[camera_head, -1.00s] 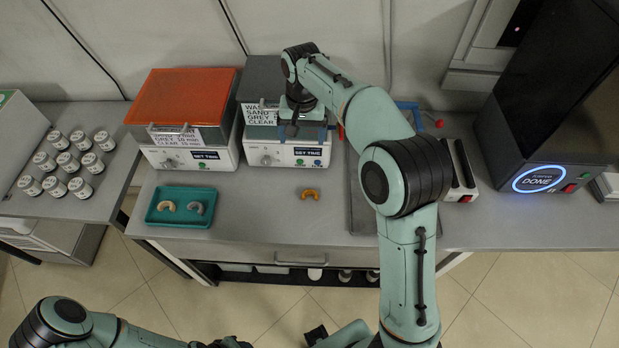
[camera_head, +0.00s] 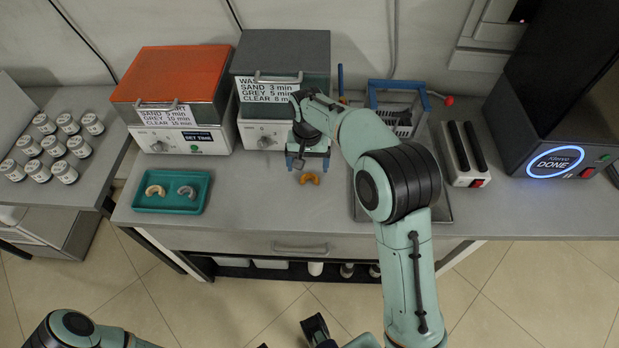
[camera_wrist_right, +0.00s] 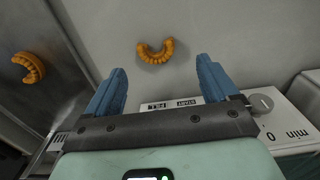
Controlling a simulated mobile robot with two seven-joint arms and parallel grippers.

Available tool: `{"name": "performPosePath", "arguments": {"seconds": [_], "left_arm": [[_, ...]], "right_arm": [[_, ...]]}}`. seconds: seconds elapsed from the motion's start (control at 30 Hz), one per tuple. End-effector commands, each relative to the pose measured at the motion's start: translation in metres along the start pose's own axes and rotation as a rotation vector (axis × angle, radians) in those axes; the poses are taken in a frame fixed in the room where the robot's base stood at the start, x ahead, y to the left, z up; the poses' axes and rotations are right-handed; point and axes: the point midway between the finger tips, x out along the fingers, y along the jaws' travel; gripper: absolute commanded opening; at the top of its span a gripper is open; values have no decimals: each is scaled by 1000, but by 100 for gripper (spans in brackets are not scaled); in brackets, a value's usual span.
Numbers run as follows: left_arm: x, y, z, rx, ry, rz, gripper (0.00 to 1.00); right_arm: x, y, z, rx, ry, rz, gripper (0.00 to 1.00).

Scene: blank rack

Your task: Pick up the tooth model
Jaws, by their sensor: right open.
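An orange, arch-shaped tooth model (camera_head: 309,178) lies on the grey bench in front of the right-hand lidded machine. My right gripper (camera_head: 308,162) is open and empty, pointing down just behind and above this model. In the right wrist view, the model (camera_wrist_right: 155,50) lies beyond the two blue fingers of my right gripper (camera_wrist_right: 163,85), roughly centred between them and apart from both. A second orange model (camera_wrist_right: 28,67) shows at the left of that view on a darker metal surface. My left gripper is out of frame.
A teal tray (camera_head: 172,209) holds a beige and a grey model. Two lidded machines, orange-topped (camera_head: 175,75) and grey-topped (camera_head: 285,50), stand behind. A metal tray (camera_head: 442,205) is partly hidden by my arm. A blue-handled basket (camera_head: 372,98) stands behind my right arm.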

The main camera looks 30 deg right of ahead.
Motion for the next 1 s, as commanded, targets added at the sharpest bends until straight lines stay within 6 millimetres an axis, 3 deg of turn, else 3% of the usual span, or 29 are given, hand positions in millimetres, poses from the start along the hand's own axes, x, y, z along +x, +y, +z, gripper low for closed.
{"name": "performPosePath", "arguments": {"seconds": [0.3, 0.6, 0.63, 0.8, 1.0], "left_arm": [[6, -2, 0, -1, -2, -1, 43], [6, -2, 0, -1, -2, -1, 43], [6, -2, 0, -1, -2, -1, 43], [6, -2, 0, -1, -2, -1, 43], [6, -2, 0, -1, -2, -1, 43]], "right_arm": [[44, 5, 0, 0, -2, 1, 87], [49, 5, 0, 0, -1, 1, 87], [49, 5, 0, 0, -1, 1, 84], [49, 5, 0, 0, 0, 1, 29], [49, 5, 0, 0, 0, 0, 28]]}}
